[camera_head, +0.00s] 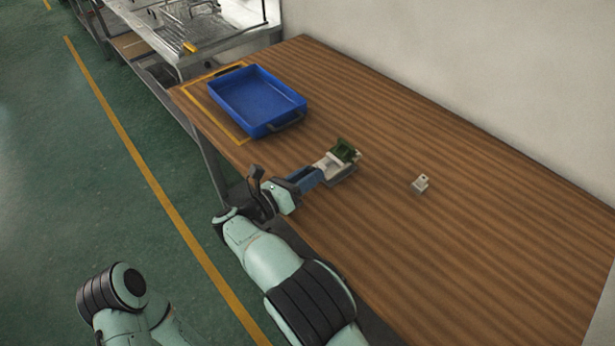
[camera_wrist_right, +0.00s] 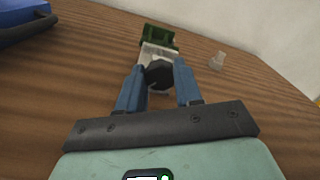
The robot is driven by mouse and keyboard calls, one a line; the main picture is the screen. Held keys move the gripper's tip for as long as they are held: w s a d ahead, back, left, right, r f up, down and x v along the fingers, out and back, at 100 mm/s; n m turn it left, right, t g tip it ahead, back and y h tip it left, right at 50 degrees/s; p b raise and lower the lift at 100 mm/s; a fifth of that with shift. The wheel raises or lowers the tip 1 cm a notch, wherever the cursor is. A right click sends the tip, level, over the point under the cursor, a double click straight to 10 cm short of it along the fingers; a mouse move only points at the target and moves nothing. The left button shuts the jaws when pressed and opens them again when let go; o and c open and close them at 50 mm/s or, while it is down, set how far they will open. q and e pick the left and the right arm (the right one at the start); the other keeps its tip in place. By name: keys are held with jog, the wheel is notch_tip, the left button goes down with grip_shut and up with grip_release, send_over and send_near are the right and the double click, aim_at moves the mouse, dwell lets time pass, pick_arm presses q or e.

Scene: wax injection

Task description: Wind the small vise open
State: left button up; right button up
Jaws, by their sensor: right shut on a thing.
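The small vise (camera_head: 343,171) is grey-white and stands on the wooden table near its front edge. A green block (camera_head: 345,150) sits at its far end, and also shows in the right wrist view (camera_wrist_right: 157,37). My right gripper (camera_head: 318,174) reaches the vise from the near side. In the right wrist view its blue fingers (camera_wrist_right: 159,78) are shut on the vise's black knob (camera_wrist_right: 158,73), one on each side. The jaw gap of the vise is too small to tell. Only part of my left arm shows at the bottom left; its gripper is out of view.
A blue tray (camera_head: 258,98) stands at the back left of the table (camera_head: 450,240), within a yellow outline. A small pale block (camera_head: 420,184) lies to the right of the vise. The table's right part is clear. A metal bench (camera_head: 215,35) stands beyond.

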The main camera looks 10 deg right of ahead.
jog(key=shift+n, duration=0.3)
jog(key=o, duration=1.1)
jog(key=shift+c, duration=0.2)
jog(key=v, duration=1.3)
jog(key=shift+a, duration=0.25)
